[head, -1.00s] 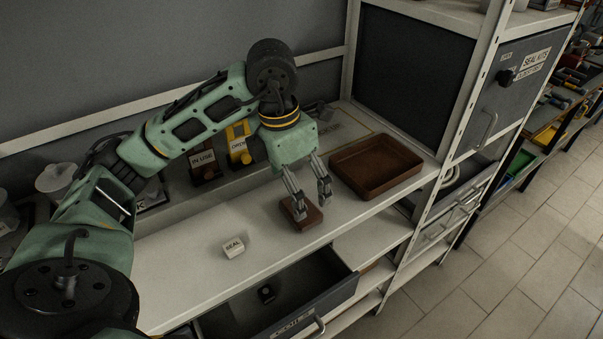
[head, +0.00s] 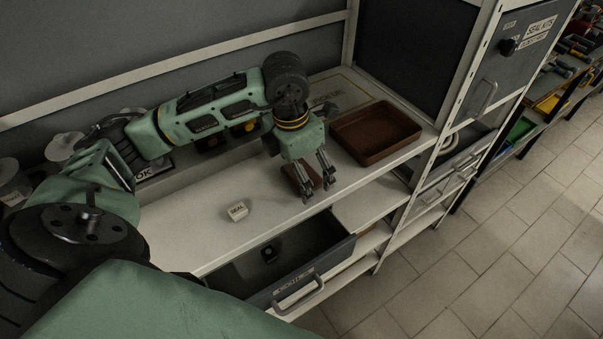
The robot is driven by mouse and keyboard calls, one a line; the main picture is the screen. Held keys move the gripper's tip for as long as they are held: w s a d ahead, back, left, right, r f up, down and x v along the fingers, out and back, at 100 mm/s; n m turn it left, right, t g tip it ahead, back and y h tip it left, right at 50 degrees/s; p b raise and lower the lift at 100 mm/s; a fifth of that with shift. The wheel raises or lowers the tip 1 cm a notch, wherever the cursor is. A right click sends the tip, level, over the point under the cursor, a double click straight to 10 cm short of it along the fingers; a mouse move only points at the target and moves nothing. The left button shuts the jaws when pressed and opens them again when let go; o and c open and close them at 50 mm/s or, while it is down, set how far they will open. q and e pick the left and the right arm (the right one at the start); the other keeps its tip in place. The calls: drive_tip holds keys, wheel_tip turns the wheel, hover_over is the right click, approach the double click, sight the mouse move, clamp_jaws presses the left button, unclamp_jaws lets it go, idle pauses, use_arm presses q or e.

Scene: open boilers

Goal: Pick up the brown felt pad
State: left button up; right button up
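The brown felt pad (head: 290,175) lies on the white worktop, left of the brown tray, partly hidden behind my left gripper. My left gripper (head: 318,193) reaches down at the worktop's front edge, on the front right side of the pad. Its two fingers are apart and nothing shows between the tips. Whether a finger touches the pad cannot be told. My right gripper is not in view.
A brown tray (head: 376,133) stands at the back right of the worktop. An open drawer (head: 316,253) juts out below the front edge. A shelf upright (head: 461,80) stands right.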

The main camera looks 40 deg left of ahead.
use_arm(q)
drive_tip(key=shift+c, duration=0.3)
drive_tip(key=c, duration=1.2)
drive_tip(key=shift+w+r, duration=0.1)
drive_tip(key=shift+r+b, duration=0.4)
drive_tip(key=shift+r, duration=0.25)
wheel_tip(320, 180, up, 3)
drive_tip(key=shift+f+b, duration=0.2)
drive_tip(key=shift+b, duration=0.4)
drive_tip(key=d+r, duration=0.2)
drive_tip(key=d, duration=0.1)
drive_tip(key=s+d+r, duration=0.1)
drive_tip(key=d+r, duration=0.1)
drive_tip(key=d, duration=0.2)
drive_tip(key=d+r+b, duration=0.1)
drive_tip(key=d+r, duration=0.2)
drive_tip(key=d, duration=0.1)
drive_tip(key=shift+s+d, duration=0.25)
drive_tip(key=shift+s, duration=0.1)
